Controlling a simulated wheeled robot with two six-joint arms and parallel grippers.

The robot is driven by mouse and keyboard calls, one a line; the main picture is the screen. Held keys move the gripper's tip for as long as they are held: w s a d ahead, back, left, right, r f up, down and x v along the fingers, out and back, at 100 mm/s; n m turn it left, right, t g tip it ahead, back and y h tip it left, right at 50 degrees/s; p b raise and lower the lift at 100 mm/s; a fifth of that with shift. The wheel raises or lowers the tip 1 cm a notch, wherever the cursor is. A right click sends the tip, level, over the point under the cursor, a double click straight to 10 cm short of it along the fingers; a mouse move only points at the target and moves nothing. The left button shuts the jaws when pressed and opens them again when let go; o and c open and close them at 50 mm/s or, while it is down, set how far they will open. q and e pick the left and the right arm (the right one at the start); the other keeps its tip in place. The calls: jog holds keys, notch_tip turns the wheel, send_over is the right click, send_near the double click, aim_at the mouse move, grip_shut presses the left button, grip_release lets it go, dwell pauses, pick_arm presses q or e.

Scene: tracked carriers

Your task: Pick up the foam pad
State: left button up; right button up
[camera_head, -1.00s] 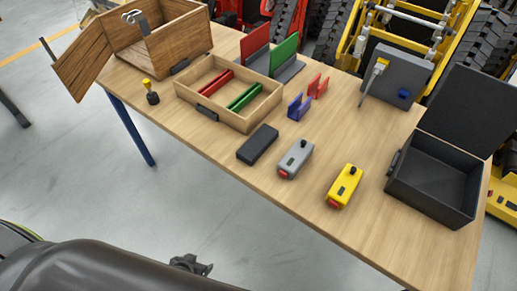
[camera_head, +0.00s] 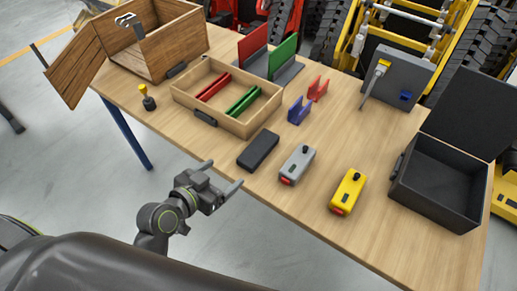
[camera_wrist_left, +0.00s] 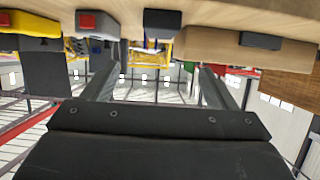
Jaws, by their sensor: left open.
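The foam pad (camera_head: 258,150), a flat dark block, lies on the table near its front edge, between the wooden tray and the grey device. It also shows at the top of the left wrist view (camera_wrist_left: 162,20). My left gripper (camera_head: 223,177) is open and empty, just off the table's front edge, short of the pad and apart from it. Its two fingers point toward the table, spread wide in the left wrist view (camera_wrist_left: 157,86). My right gripper is out of view.
A grey device (camera_head: 297,164) and a yellow device (camera_head: 348,191) sit right of the pad. The wooden tray (camera_head: 184,97) with a dark front handle stands behind left. An open black case (camera_head: 437,196) is at the right. Bare tabletop lies behind the yellow device.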

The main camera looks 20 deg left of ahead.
pick_arm(q)
jog(key=p, duration=0.1)
send_near(254, 152)
jog(key=x, duration=0.4)
jog(key=shift+w+d+r, duration=0.1)
jog(key=shift+w+r, duration=0.05)
jog(key=shift+w, duration=0.1)
jog(key=shift+f+p+x, duration=0.1)
jog(key=shift+p+x, duration=0.1)
jog(key=shift+x, duration=1.3)
jog(key=shift+f+p+x, duration=0.15)
jog(key=shift+p+x, duration=0.05)
jog(key=shift+x, duration=1.3)
jog(key=shift+s, duration=0.15)
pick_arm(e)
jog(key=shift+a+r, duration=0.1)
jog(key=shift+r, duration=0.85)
pick_arm(q)
jog(key=c, duration=1)
jog(key=shift+c, duration=0.3)
